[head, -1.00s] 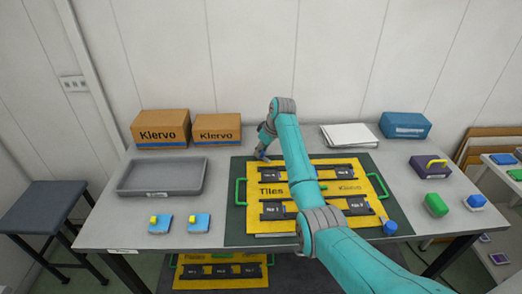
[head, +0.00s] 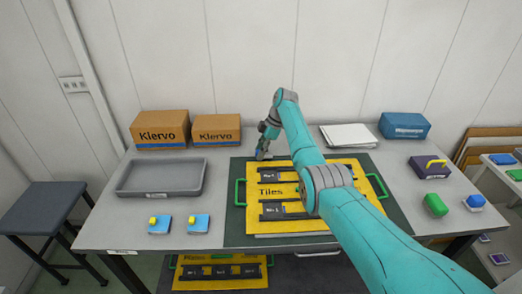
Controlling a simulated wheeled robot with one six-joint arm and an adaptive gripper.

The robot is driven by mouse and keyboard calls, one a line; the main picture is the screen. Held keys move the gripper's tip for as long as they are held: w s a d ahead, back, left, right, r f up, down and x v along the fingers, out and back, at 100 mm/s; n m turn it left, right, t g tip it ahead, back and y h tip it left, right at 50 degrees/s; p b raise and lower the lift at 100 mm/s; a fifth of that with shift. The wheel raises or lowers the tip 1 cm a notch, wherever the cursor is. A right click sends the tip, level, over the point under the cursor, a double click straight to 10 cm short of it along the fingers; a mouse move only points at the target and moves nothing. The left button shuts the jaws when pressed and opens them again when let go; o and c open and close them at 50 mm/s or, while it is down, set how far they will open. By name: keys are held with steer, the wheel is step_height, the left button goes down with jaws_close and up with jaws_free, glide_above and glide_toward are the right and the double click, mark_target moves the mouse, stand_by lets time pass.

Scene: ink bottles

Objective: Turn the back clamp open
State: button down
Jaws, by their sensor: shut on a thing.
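The yellow board (head: 247,217), marked "Tiles", lies on a dark green mat (head: 233,232) on the table. It carries black strips with name plates and has green handles at its sides. My gripper (head: 262,156) is at the board's back left edge, pointing down. It is shut on the back clamp, which is small and mostly hidden by the fingers, so its angle cannot be told. My arm crosses over the board's right half and hides part of it, including the front right corner.
Two Klervo boxes (head: 160,128), white sheets (head: 348,136) and a blue box (head: 404,125) stand at the back. Purple (head: 429,168) and green (head: 436,205) items are on the right.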

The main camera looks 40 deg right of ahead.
steer(key=shift+n, duration=0.4)
steer(key=c, duration=0.8)
jaws_free()
steer(key=shift+o, duration=0.2)
steer(key=v, duration=1.2)
steer(key=shift+w, duration=0.15)
